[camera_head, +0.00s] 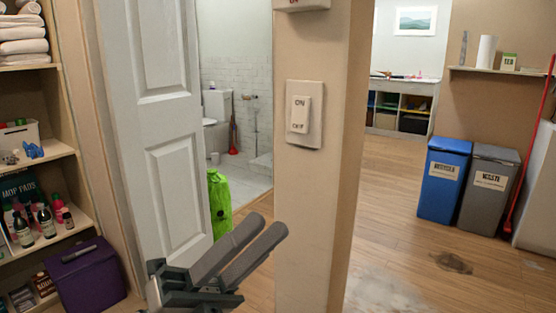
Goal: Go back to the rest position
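My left gripper (269,226) is at the bottom centre of the head view, in front of the white door and the wall post. Its two grey fingers point up and to the right. They lie close side by side with nothing visible held, and I cannot tell whether they are fully shut. The light switch (304,114), marked ON and OFF, is on the post above and to the right of the gripper, apart from it. My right gripper is out of view.
Shelves (60,150) with towels (23,40), bottles and a purple bin (87,277) stand at left. The white door (160,120) is open beside a bathroom with a green bag (219,204). Blue (443,180) and grey (488,188) bins stand right. Wooden floor (400,230) lies open beyond the post.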

